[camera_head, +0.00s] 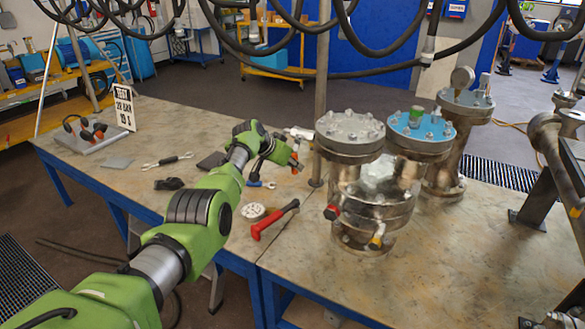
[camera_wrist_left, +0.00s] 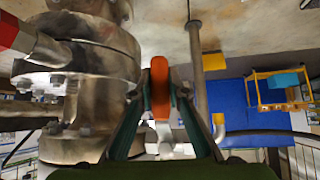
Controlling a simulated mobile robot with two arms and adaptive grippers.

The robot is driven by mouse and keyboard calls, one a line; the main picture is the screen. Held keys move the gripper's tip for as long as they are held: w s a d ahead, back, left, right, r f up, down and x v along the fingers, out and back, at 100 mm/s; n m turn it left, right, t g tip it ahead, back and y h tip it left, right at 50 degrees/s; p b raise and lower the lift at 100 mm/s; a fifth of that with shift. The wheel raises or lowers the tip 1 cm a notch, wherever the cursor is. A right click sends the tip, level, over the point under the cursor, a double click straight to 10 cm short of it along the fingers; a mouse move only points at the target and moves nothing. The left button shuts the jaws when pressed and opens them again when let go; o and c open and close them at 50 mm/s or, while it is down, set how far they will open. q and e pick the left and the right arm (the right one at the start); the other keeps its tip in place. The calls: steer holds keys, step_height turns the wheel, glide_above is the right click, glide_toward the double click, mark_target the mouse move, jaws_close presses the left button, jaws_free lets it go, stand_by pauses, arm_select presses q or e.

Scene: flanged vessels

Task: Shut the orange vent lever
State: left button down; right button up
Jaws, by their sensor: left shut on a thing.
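The orange vent lever (camera_wrist_left: 160,84) stands between my left gripper's two fingers in the left wrist view, with its rounded end pointing up in the picture. My left gripper (camera_wrist_left: 160,105) is closed on it, with a finger on either side. In the head view, my left gripper (camera_head: 293,154) is just left of the grey-lidded flanged vessel (camera_head: 350,128). The lever is mostly hidden there by the gripper, and its angle is hard to tell. The vessel's metal body fills the left of the wrist view (camera_wrist_left: 92,62). My right gripper is not in view.
A blue-lidded vessel (camera_head: 422,128) and one with a gauge (camera_head: 466,110) stand to the right. Red (camera_head: 331,212) and yellow (camera_head: 376,242) valve ends stick out in front. A red-handled hammer (camera_head: 274,220) and a dial (camera_head: 252,211) lie on the bench. The front right bench is clear.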

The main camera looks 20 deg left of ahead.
arm_select(q)
steer(key=shift+d, duration=0.1)
stand_by(0.3)
steer(key=c, duration=1.9)
jaws_free()
steer(key=shift+s+a+r, duration=0.25)
steer(key=shift+s+r, duration=0.15)
steer(key=shift+r, duration=0.05)
steer(key=v, duration=1)
steer(key=shift+s+r, duration=0.15)
steer(key=shift+s, duration=0.15)
